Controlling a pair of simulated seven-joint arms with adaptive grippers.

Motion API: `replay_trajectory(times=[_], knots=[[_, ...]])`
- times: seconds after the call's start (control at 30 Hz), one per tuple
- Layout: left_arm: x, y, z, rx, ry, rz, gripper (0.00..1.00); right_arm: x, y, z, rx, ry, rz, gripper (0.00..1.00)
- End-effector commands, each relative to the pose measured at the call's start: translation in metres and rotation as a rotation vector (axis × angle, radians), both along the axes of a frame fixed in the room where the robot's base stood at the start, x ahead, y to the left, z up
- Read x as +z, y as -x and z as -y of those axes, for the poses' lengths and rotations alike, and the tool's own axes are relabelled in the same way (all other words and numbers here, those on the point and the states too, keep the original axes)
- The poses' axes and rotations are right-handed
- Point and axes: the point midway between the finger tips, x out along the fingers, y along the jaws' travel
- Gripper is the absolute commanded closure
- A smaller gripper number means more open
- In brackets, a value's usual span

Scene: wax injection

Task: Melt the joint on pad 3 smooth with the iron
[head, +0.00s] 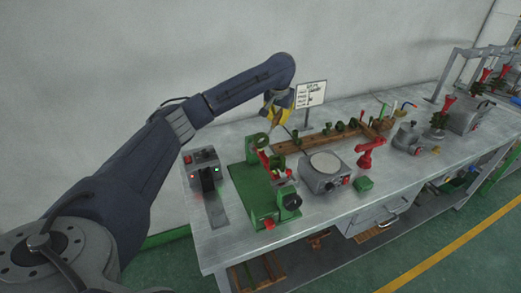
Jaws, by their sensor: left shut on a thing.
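My left gripper (275,116) hangs from the arm that comes in from the left. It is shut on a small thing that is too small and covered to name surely. The gripper is above a green fixture (252,187) with upright ends, near its back. Red and green pieces (276,165) sit between the fixture's ends, just below the gripper. I cannot tell whether the held thing touches them. Pad 3, its joint and the iron cannot be told apart at this size. My right gripper is not in view.
A grey box with a red button (202,157) stands left of the fixture. A grey round-topped unit (325,166) and a red stand (371,153) are to its right. A wooden rack (310,142) with green pieces and a sign (311,94) are behind.

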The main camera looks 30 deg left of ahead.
Motion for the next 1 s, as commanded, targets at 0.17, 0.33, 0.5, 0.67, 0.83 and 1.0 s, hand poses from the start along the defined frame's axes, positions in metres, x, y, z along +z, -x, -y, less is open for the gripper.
replay_trajectory(times=[0.17, 0.33, 0.5, 0.67, 0.83, 1.0], knots=[[-0.0005, 0.0013, 0.0, 0.0, 0.0, 0.0, 1.0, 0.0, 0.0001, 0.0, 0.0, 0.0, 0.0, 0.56], [-0.0009, 0.0027, 0.0002, 0.0, 0.0, 0.0, 1.0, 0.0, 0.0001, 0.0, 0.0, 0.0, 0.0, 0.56], [-0.0014, 0.004, 0.0004, -0.001, 0.0, 0.001, 1.0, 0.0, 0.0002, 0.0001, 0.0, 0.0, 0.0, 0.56], [-0.0018, 0.0052, 0.0004, -0.001, 0.0, 0.0, 1.0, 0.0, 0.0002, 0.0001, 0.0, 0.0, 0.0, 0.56], [-0.0023, 0.0065, 0.0004, 0.0, 0.0, 0.0, 1.0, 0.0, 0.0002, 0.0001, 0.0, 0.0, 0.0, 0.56], [-0.0028, 0.0078, 0.0004, 0.0, 0.0, 0.0, 1.0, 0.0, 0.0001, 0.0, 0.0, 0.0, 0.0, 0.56]])
